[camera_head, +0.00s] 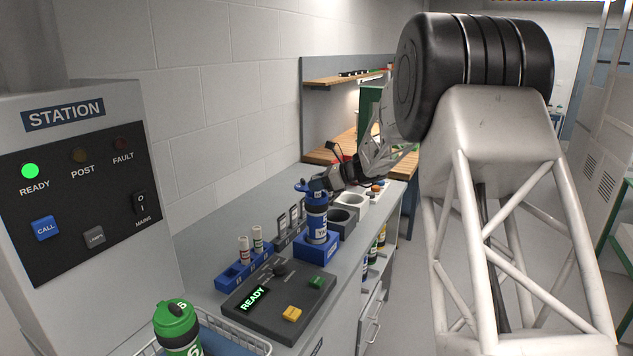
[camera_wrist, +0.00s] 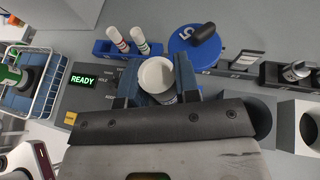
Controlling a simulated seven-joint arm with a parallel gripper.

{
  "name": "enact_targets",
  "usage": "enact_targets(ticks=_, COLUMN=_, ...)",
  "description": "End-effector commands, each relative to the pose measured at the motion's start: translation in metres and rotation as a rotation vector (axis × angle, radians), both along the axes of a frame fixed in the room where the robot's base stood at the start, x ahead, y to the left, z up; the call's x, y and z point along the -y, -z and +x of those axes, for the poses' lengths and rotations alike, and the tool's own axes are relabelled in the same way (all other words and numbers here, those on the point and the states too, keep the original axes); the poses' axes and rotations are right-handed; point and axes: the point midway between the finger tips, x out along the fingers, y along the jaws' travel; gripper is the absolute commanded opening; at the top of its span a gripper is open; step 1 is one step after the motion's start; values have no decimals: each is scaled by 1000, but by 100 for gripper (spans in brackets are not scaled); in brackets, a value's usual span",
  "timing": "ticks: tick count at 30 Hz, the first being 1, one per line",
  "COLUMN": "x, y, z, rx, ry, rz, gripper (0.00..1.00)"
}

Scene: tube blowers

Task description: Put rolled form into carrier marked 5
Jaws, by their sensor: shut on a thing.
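My gripper (camera_wrist: 156,88) is shut on a white round-ended rolled form (camera_wrist: 157,75), seen end-on between the fingers. A blue lid (camera_wrist: 197,45) marked 5, with a black handle, lies just beyond the right finger. In the head view, the blue carrier (camera_head: 316,225) stands upright in a blue block (camera_head: 317,246) on the counter. My gripper (camera_head: 322,184) is at the top of this carrier. The fingers hide the form there, and I cannot tell how far it is inside the carrier.
A blue rack (camera_head: 244,268) holds two white rolls with coloured bands. The control box (camera_head: 275,295) shows READY beside it. A green-lidded carrier (camera_head: 177,326) sits in a wire basket (camera_head: 250,338) at the front. Grey and white holders (camera_head: 350,200) stand behind the blue block.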

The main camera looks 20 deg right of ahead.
Motion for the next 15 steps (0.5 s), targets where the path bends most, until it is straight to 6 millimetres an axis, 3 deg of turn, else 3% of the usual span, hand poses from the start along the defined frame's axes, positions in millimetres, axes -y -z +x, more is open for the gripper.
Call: enact_targets(ticks=15, x=0, y=7, z=0, rx=1, ry=0, rz=0, gripper=8)
